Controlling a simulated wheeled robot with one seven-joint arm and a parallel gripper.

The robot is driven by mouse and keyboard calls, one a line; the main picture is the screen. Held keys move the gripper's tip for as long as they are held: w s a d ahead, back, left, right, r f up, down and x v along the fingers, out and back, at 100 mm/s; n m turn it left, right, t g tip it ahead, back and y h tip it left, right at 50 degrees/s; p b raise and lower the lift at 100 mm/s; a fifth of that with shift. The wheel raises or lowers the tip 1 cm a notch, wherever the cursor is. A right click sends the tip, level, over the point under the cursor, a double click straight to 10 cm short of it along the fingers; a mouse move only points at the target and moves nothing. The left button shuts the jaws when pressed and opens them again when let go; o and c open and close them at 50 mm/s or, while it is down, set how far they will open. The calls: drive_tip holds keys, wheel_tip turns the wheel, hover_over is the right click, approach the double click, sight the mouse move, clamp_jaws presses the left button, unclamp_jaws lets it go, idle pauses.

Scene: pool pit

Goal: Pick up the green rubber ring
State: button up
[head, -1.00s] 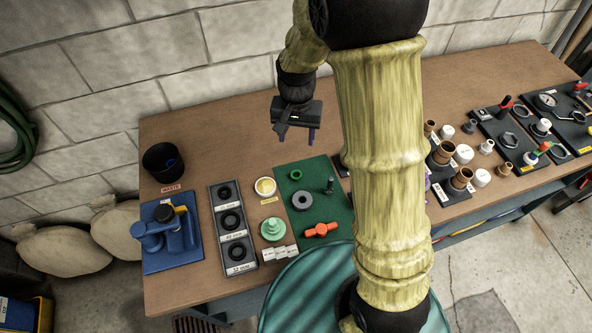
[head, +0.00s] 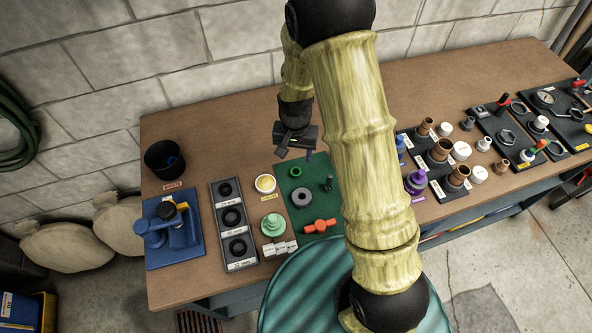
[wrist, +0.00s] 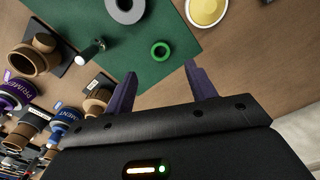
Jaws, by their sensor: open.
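The green rubber ring (head: 295,172) lies flat on the dark green mat (head: 312,232) near its far left corner. In the wrist view the ring (wrist: 160,51) lies on the mat (wrist: 150,22) just beyond my fingertips, with its centre hole visible. My gripper (head: 294,155) hangs above the far edge of the mat, close to the ring. In the wrist view its two purple-grey fingers (wrist: 158,78) are apart and empty. The ring sits between the lines of the fingers, apart from both. The height of the fingers above the mat is hard to tell.
On the mat are a grey ring (head: 302,197), a small dark upright fitting (head: 328,183) and an orange valve handle (head: 320,226). A yellow-filled tin (head: 265,184) stands left of the mat. Fittings and a purple can (head: 416,181) stand right. The bench behind is clear.

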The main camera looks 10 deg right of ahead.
sight(296, 174)
drive_tip(key=shift+f, duration=1.65)
drive_tip(key=shift+p, duration=0.3)
drive_tip(key=shift+w+f+p, duration=0.2)
drive_tip(key=shift+f+p, duration=0.8)
drive_tip(key=shift+f, duration=1.6)
drive_tip(key=shift+d, duration=0.1)
drive_tip(key=c, duration=1.1)
drive_tip(key=shift+r, duration=0.15)
